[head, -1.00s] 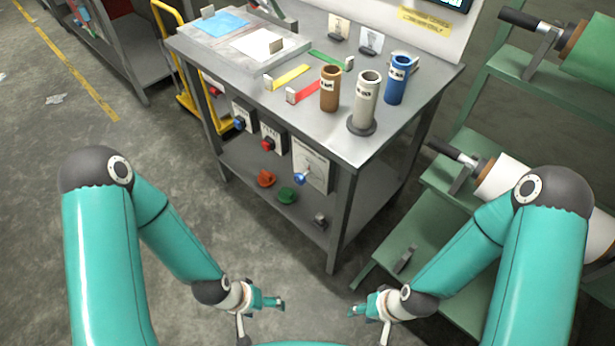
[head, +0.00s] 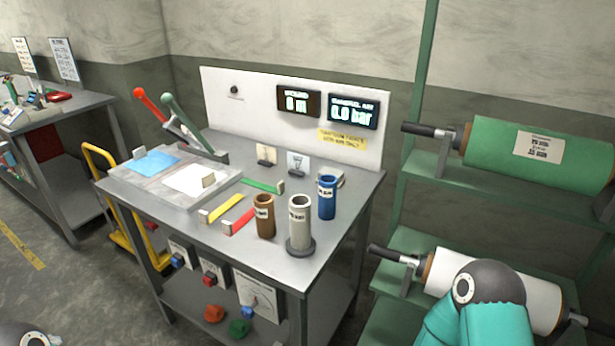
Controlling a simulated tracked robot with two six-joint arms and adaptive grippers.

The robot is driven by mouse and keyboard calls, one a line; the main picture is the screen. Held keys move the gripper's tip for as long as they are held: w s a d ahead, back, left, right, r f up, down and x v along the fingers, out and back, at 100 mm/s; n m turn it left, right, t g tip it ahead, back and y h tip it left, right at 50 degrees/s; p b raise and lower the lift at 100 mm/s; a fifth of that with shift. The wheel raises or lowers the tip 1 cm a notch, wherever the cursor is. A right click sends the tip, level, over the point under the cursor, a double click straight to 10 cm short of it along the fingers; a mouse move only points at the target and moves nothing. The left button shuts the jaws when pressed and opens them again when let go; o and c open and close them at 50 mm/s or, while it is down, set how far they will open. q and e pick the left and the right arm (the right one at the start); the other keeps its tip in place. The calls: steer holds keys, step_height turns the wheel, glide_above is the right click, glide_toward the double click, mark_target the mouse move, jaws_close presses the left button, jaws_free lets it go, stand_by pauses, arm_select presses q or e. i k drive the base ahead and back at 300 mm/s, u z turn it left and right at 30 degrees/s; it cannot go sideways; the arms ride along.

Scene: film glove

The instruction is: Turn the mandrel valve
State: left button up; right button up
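Three white control panels hang under the front edge of the bench (head: 330,185). The left panel has a blue knob (head: 177,260) and the middle one a red knob (head: 210,279). The larger right panel (head: 262,296) has a blue handle (head: 248,312) at its lower left. Their labels are too small to read, so I cannot tell which is the mandrel valve. Neither gripper is in view; only my arm elbows show at the bottom.
Brown (head: 265,216), grey (head: 300,225) and blue (head: 327,197) cylinders stand on the bench top. Red and green levers (head: 180,115) rise at its back left. A green rack (head: 410,240) with film rolls stands right. A yellow trolley (head: 118,215) stands left.

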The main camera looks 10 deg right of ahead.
mark_target(247, 313)
steer(key=u, duration=1.6)
steer(key=i, duration=0.1)
steer(key=z, duration=2.75)
steer(key=k, duration=0.45)
steer(key=u, duration=3.35)
steer(key=k, duration=0.1)
steer(key=z, duration=1.6)
